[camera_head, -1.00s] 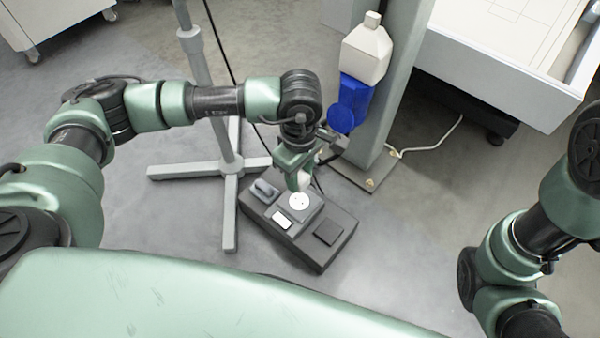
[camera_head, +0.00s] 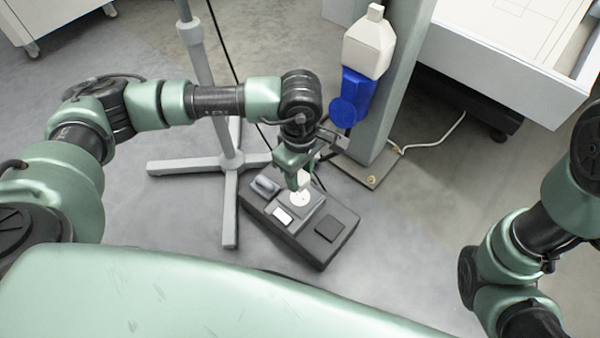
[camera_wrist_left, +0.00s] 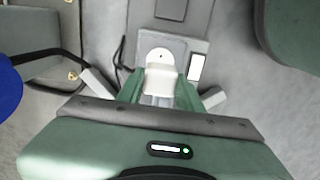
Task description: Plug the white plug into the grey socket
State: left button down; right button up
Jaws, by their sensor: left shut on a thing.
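My left gripper (camera_head: 302,182) points down over the dark box on the floor and is shut on the white plug (camera_wrist_left: 160,82). In the left wrist view the plug sits between the green fingers, and its body hides part of the round white socket face (camera_wrist_left: 158,56). The grey socket (camera_head: 313,206) is a raised square block with this round face on top of the box. The plug is at the face's rear edge in the head view; I cannot tell whether its pins touch or are inside. My right gripper is outside the views.
The dark box (camera_head: 312,257) also carries a white label, a dark square pad (camera_head: 329,228) and a grey rocker-like part (camera_head: 265,186). A grey stand (camera_head: 230,180) is left of it. A post with a blue holder (camera_head: 352,98) and white bottle (camera_head: 369,45) rises behind right.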

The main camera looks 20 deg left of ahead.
pick_arm(q)
jog(key=shift+f, duration=0.1)
jog(key=shift+f+b, duration=1.95)
jog(key=shift+f, duration=0.4)
jog(key=shift+f+b, duration=0.45)
jog(key=shift+f, duration=0.1)
jog(key=c, duration=1.8)
grip_release()
jog(key=shift+c, duration=0.2)
jog(key=o, duration=1.6)
jog(key=shift+c, duration=0.2)
jog(key=shift+r, duration=0.1)
jog(key=shift+r+p, duration=2.5)
jog(key=shift+r, duration=0.95)
